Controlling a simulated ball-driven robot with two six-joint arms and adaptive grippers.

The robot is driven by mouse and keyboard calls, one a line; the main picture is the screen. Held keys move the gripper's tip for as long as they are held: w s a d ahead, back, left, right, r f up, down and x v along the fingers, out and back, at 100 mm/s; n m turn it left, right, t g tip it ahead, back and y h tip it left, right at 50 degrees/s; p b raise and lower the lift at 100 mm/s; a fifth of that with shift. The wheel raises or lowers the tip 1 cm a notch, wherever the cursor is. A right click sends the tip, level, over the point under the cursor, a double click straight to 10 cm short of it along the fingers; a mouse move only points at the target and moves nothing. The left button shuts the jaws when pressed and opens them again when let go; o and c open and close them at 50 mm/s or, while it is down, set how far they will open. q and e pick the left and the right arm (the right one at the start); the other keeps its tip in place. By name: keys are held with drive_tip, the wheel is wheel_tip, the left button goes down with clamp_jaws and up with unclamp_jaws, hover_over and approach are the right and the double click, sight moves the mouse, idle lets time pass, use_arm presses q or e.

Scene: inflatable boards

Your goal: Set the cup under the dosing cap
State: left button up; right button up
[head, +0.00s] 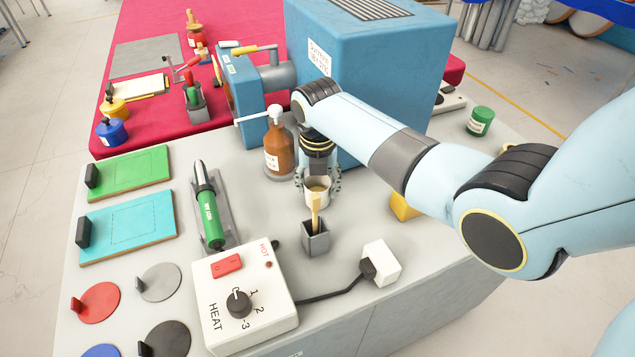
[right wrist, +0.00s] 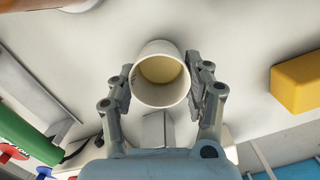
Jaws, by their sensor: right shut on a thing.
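A white cup (head: 318,192) is between the fingers of my right gripper (head: 319,182), which is shut on it. In the right wrist view the cup (right wrist: 160,102) stands between both fingers (right wrist: 164,82), its open top facing the camera, with a pale yellow inside. A brown bottle (head: 279,157) with a white dosing cap (head: 275,113) stands just left of the gripper. The cap's thin spout points left, away from the cup. The cup is to the right of the bottle and apart from it. Whether the cup touches the table is unclear. My left gripper is not in view.
A grey holder (head: 316,240) with a wooden stick stands in front of the cup. A green tool (head: 209,212) in a grey stand lies left of the bottle. The big blue machine (head: 370,75) is behind. A yellow block (right wrist: 300,83) lies right of the cup.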

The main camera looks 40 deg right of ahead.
drive_tip(key=shift+f, duration=0.15)
drive_tip(key=o, duration=1.1)
drive_tip(key=shift+o, duration=0.2)
